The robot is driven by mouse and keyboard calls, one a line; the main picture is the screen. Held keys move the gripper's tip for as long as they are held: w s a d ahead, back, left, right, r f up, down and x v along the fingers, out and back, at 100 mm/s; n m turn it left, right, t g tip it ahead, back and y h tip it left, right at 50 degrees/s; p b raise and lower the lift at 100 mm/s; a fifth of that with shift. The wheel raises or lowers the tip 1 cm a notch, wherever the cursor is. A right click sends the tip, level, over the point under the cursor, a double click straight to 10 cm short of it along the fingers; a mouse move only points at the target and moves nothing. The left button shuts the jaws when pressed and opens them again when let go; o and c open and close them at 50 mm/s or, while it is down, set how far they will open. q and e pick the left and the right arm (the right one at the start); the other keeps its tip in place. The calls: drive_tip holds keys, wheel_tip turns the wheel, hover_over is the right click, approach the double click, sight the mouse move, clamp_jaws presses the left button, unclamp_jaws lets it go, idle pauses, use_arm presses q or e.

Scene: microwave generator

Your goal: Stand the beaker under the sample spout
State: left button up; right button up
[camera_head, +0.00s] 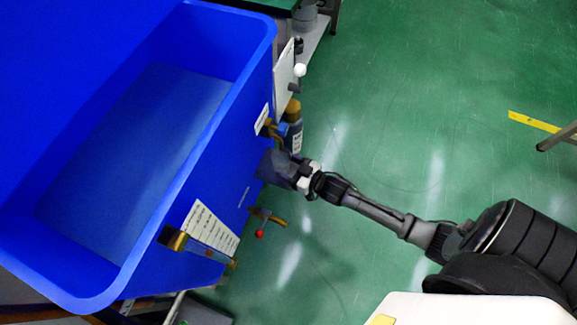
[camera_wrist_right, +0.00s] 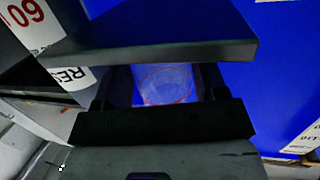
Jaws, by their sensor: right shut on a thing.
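My right gripper (camera_head: 283,168) is close against the outer right side of the blue tank. It is shut on the clear beaker (camera_wrist_right: 166,84), whose reddish rim line shows between the fingers in the right wrist view. In the head view the beaker cannot be told clearly from the dark shape at the gripper. A brass spout with a blue handle (camera_head: 278,130) is on the tank wall just above the gripper in the picture. A brass spout with a red knob (camera_head: 262,222) is lower down. Which is the sample spout cannot be told. My left gripper is out of view.
The large open blue tank (camera_head: 250,60) fills the left. A grey cylinder with a label (camera_head: 295,137) stands beside the upper spout. A dark flat slab (camera_wrist_right: 150,47) crosses above the beaker in the wrist view. The green floor (camera_head: 410,130) to the right is mostly clear.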

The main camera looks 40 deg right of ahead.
drive_tip(key=shift+f, duration=0.1)
drive_tip(key=o, duration=0.9)
drive_tip(key=shift+o, duration=0.8)
drive_tip(key=shift+s+r, duration=0.2)
drive_tip(key=shift+r, duration=0.05)
drive_tip(key=shift+p+v, duration=2.7)
drive_tip(key=shift+v, duration=3.1)
drive_tip(key=s+a+r+g+h, duration=0.3)
drive_tip(key=s+a+r+g, duration=0.4)
drive_tip(key=s+g, duration=0.3)
drive_tip(key=shift+s+a+r+m+g, duration=0.2)
drive_tip(key=shift+a+r+m+g, duration=0.1)
drive_tip(key=shift+a+g, duration=0.65)
